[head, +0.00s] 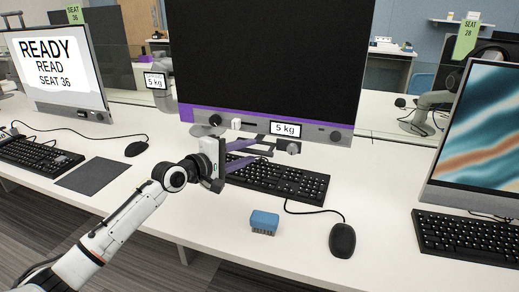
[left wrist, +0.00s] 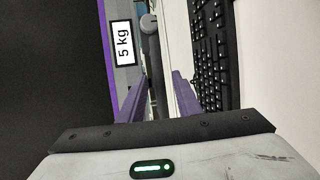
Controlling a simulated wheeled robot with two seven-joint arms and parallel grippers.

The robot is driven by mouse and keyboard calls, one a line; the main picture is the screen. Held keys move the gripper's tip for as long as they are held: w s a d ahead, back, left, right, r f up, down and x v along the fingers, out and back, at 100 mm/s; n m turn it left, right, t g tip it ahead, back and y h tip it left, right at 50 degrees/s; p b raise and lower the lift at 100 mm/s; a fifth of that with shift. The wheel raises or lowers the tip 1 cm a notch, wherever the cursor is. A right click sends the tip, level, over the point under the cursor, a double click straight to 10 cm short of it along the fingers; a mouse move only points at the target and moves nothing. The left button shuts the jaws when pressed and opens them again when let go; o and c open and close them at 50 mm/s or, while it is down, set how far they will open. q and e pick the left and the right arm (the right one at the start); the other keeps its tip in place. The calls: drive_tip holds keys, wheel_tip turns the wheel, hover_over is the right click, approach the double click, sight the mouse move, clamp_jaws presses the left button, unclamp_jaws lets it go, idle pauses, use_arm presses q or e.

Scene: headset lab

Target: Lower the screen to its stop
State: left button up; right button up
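The middle monitor's screen (head: 265,60) is dark, with a purple strip and a grey lower bar (head: 225,120). A "5 kg" label (head: 285,129) sits on that bar and also shows in the left wrist view (left wrist: 124,44). The screen stands upright above the desk, behind the keyboard. My left gripper (head: 262,149) is just below and in front of the bar, its purple fingers spread. In the left wrist view the fingers (left wrist: 163,88) are apart, with the bar's edge close to one; I cannot tell whether they touch. My right gripper is not in view.
A keyboard (head: 280,181) lies just under the left gripper. A blue block (head: 264,222) and a mouse (head: 342,240) are on the desk in front. A left monitor (head: 60,75) reads "READY READ SEAT 36"; a right monitor (head: 478,140) shows a coloured picture.

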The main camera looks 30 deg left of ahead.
use_arm(q)
drive_tip(key=x, duration=0.5)
drive_tip(key=shift+w+b, duration=0.15)
drive_tip(key=shift+b, duration=0.25)
drive_tip(key=shift+c, duration=0.4)
drive_tip(key=shift+f, duration=0.1)
drive_tip(key=c, duration=0.7)
drive_tip(key=shift+f, duration=0.1)
clamp_jaws()
